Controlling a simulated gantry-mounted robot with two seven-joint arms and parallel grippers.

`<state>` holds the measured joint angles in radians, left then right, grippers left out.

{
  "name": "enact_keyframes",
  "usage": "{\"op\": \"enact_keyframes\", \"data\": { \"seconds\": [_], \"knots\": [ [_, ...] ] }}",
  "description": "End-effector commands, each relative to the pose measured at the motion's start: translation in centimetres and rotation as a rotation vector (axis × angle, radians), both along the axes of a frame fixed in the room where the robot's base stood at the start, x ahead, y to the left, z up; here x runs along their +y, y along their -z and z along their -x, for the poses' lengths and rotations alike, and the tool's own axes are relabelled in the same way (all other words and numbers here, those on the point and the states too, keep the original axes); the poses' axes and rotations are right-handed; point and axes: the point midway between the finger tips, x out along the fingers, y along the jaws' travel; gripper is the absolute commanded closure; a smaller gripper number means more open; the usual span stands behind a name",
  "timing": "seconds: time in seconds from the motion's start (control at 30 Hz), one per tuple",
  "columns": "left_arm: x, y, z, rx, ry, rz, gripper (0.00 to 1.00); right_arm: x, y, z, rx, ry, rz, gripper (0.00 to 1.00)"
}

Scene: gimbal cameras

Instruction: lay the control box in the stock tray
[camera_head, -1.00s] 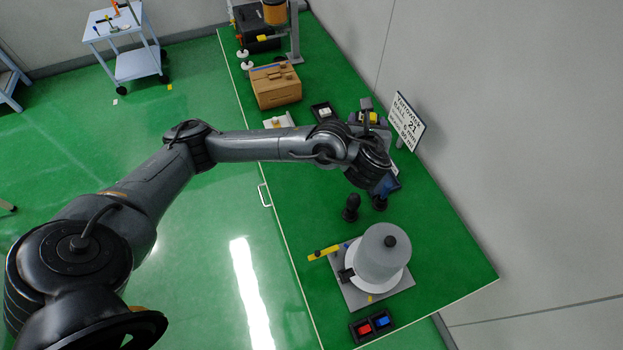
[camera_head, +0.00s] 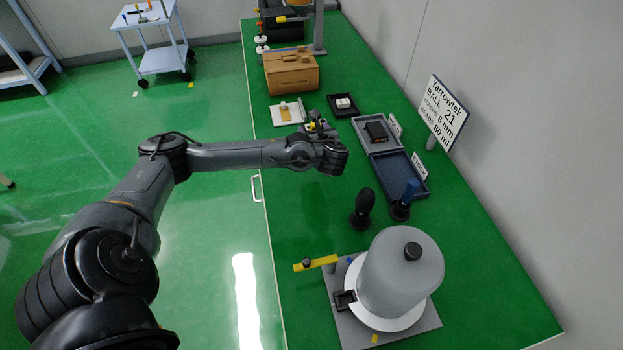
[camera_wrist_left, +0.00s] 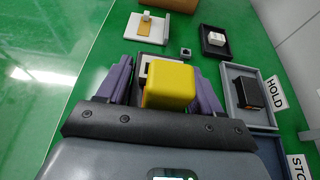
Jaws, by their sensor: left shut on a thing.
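My left gripper (camera_head: 316,128) is shut on a yellow box, which I take as the control box (camera_wrist_left: 170,86). In the wrist view the box sits between the two purple fingers (camera_wrist_left: 163,78), with a pale and dark part showing behind it. In the head view the arm partly hides it. The stock tray (camera_head: 399,172) is the dark blue, empty tray right of and nearer than my gripper. In the wrist view its STOCK card (camera_wrist_left: 299,167) is cut off at the lower right. My right gripper is in no view.
The grey HOLD tray (camera_head: 364,141) adjoins the stock tray and holds a black box (camera_head: 376,130). A small dark tray (camera_head: 342,105), a white board (camera_head: 287,113) and a cardboard box (camera_head: 291,73) lie beyond. Two dark upright objects (camera_head: 362,207) (camera_head: 402,205) and a grey domed machine (camera_head: 402,275) stand nearer.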

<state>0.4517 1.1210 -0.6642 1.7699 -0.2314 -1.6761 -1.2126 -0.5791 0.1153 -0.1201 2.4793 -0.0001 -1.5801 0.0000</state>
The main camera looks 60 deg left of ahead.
Motion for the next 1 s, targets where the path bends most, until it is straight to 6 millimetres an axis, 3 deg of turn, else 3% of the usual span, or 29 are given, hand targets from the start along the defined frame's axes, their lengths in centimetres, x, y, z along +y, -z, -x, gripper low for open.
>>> {"op": "enact_keyframes", "data": {
  "seconds": [0.03,0.23,0.8,1.0],
  "knots": [
    [0.6,1.8,0.4,0.001,-0.005,-0.001,0.69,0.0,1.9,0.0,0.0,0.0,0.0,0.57],
    [1.8,3.3,0.9,-0.001,-0.013,0.0,0.69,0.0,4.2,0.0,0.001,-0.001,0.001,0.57],
    [1.9,4.1,0.9,-0.001,-0.014,0.0,0.69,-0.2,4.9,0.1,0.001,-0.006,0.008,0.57],
    [2.0,6.7,0.9,0.001,-0.014,-0.001,0.69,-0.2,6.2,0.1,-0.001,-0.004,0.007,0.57]
  ]
}}
